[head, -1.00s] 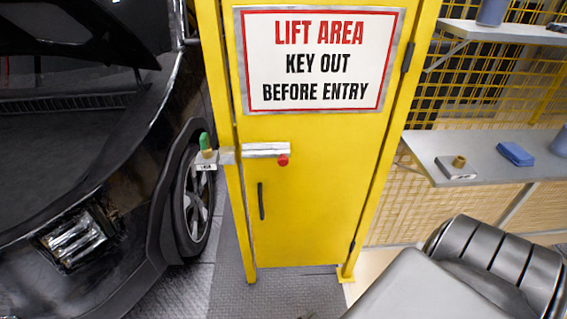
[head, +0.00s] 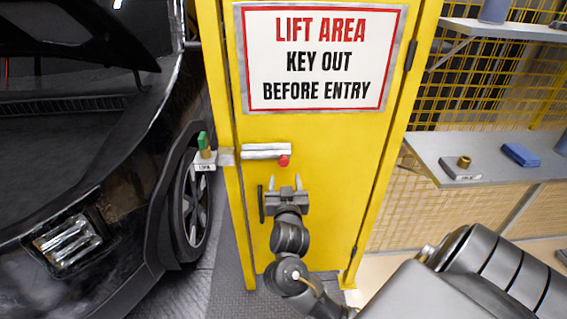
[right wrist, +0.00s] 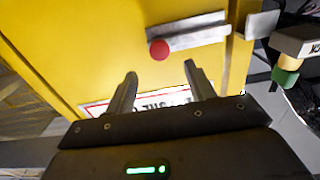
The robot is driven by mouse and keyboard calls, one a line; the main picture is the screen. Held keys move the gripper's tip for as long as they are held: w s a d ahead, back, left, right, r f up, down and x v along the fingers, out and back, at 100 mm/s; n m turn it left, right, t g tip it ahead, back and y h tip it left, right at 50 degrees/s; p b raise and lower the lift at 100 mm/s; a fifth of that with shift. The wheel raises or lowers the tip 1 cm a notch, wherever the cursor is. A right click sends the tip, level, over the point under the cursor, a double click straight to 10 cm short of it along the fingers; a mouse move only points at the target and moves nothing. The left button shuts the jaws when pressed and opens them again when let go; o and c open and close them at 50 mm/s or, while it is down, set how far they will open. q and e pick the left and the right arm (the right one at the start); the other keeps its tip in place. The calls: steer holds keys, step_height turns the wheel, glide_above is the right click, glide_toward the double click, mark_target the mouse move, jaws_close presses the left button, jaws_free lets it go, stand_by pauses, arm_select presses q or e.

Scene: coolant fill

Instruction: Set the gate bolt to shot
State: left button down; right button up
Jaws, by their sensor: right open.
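The yellow gate (head: 330,200) stands upright and closed in front of me. Its grey bolt (head: 265,151) lies level below the sign, with a red knob (head: 283,161) at its right end. A narrow gap shows between the bolt's left end and the grey bracket (head: 226,157) on the post. My right gripper (head: 285,184) is open and empty, just below the knob and apart from it. In the right wrist view, the knob (right wrist: 159,50) and bolt (right wrist: 195,38) lie beyond the open fingertips (right wrist: 160,72). My left gripper is not in view.
A lock box (head: 204,161) with a green key (head: 203,141) sits beside the bracket. A dark handle (head: 261,204) is by my gripper. A black car (head: 90,190) stands at left. A shelf (head: 480,150) and yellow mesh are at right.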

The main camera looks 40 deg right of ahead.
mark_target(284, 163)
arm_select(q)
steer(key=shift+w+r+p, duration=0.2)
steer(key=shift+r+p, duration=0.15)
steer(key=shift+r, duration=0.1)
arm_select(e)
steer(key=x, duration=1)
